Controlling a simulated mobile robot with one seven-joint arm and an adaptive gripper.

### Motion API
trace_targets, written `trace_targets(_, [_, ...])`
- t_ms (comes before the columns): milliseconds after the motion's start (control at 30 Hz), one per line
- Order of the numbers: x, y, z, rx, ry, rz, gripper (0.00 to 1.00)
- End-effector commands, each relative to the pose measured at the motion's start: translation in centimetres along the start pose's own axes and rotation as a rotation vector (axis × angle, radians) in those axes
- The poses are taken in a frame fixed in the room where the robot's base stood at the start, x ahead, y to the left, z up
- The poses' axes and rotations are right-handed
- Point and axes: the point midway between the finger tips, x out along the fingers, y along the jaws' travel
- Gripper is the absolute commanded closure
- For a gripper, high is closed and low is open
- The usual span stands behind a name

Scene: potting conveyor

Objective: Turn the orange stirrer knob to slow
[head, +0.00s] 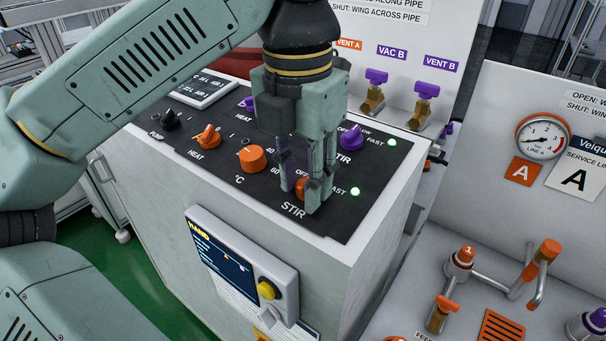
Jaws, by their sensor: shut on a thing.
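The orange stirrer knob (303,188) sits at the front right of the black control panel, above the front "STIR" label. My gripper (304,190) points down over it and is shut on it, with the fingers hiding much of the knob. The labels "OFF" and "FAST" show on either side of the fingers. The "SLOW" mark and the knob's pointer are hidden by my gripper. A light beside "FAST" (355,191) glows pale green.
A purple stirrer knob (351,138) stands just behind my gripper. Orange temperature (252,158) and heat (208,136) knobs stand to the left. A yellow-buttoned box (243,265) hangs on the cabinet front. Valves and a pressure gauge (543,138) stand at the right.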

Motion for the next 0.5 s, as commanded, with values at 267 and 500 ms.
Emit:
trace_targets(267, [-0.05,0.02,0.03,-0.001,-0.002,0.001,0.99])
trace_targets(500, [-0.03,0.01,0.02,-0.001,-0.001,0.001,0.57])
